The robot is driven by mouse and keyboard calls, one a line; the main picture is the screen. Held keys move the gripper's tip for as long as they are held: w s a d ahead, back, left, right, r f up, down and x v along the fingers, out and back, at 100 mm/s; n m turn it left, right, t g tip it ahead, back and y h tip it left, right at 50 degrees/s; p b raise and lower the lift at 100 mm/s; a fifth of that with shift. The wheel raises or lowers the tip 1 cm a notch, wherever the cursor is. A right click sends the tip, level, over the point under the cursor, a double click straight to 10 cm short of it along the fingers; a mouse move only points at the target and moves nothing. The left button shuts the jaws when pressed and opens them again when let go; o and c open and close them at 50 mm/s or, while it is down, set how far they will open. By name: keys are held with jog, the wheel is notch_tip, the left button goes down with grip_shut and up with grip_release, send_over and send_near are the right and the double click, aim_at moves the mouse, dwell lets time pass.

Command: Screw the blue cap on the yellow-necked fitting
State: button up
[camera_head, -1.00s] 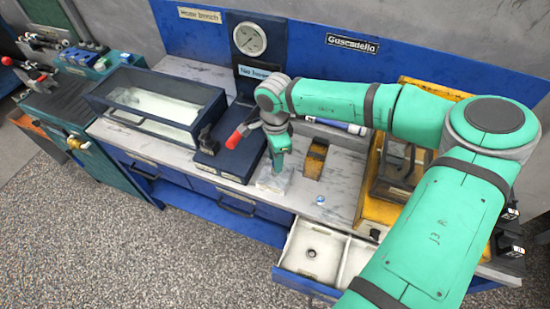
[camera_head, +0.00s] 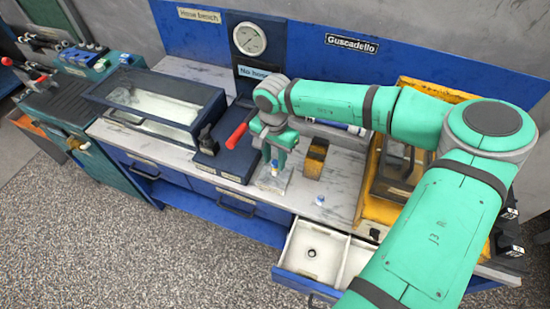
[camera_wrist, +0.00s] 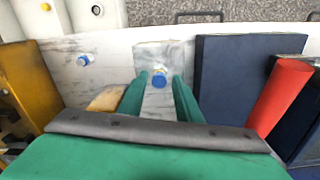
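A blue cap (camera_wrist: 158,82) sits over the fitting on a pale translucent-looking block (camera_wrist: 152,50). A bit of the fitting's yellow neck (camera_wrist: 160,71) shows beside the cap. In the head view the blue cap (camera_head: 275,163) stands above the block (camera_head: 272,182) near the bench's front. My gripper (camera_wrist: 159,76) has its green fingers on either side of the cap, with gaps showing, so it looks open. It also shows from above the block in the head view (camera_head: 276,157). How far the cap is screwed on cannot be seen.
Another small blue-and-white part (camera_head: 320,200) lies on the bench, right of the block. A yellow-and-black block (camera_head: 315,160) stands behind it. A dark fixture with a red handle (camera_head: 237,136) is to the left. An open white drawer (camera_head: 318,240) juts out in front.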

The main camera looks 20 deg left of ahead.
jog(key=n, duration=0.5)
jog(key=shift+d, duration=0.1)
jog(key=n, duration=0.4)
jog(key=shift+w, duration=0.1)
jog(key=shift+d, duration=0.15)
jog(key=shift+s+a, duration=0.2)
jog(key=shift+a, duration=0.05)
grip_shut()
